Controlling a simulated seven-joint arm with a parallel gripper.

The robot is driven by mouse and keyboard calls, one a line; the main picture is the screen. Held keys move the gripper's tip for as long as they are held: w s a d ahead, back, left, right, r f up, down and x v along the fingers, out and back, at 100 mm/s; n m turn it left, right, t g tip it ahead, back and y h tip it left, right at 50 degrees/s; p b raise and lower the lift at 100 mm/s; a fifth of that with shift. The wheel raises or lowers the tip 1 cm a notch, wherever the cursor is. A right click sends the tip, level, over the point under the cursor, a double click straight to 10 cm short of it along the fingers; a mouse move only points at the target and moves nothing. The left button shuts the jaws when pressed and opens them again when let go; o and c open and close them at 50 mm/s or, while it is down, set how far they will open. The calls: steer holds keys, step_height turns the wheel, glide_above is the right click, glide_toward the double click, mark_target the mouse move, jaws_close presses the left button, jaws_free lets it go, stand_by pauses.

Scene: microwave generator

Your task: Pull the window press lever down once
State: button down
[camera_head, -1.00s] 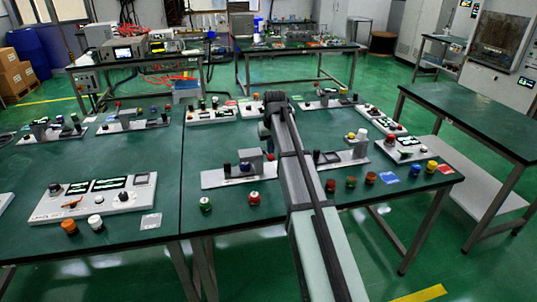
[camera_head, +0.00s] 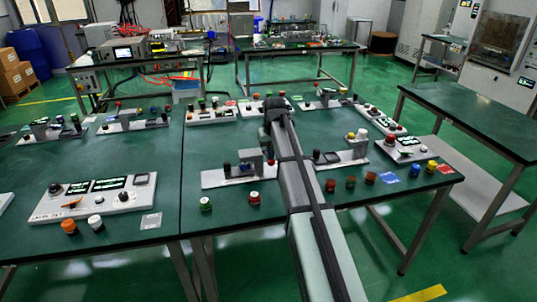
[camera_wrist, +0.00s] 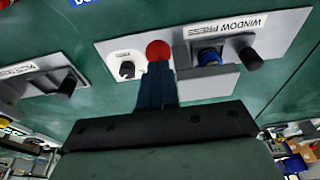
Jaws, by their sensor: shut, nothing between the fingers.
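The WINDOW PRESS panel (camera_wrist: 285,28) shows upside down in the wrist view. It carries a blue knob (camera_wrist: 208,57), a black cylindrical handle (camera_wrist: 252,60), a red ball (camera_wrist: 157,49) and a small black knob (camera_wrist: 127,69). I cannot tell for sure which part is the lever; the red ball looks like a lever tip. My gripper (camera_wrist: 157,68) is shut and empty, with its fingertips right at the red ball; I cannot tell whether they touch. In the head view what looks like the same panel (camera_head: 212,180) lies left of my arm, and my fingers are hidden.
Another panel with a black handle (camera_wrist: 66,86) lies to the left in the wrist view. In the head view, loose buttons such as a green one (camera_head: 206,204) and a red one (camera_head: 254,198) stand near the table's front edge. A white control panel (camera_head: 130,208) lies farther left.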

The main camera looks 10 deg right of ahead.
steer(key=shift+f, duration=1.05)
stand_by(0.6)
steer(key=shift+r, duration=0.15)
step_height(320, 180, up, 10)
stand_by(1.2)
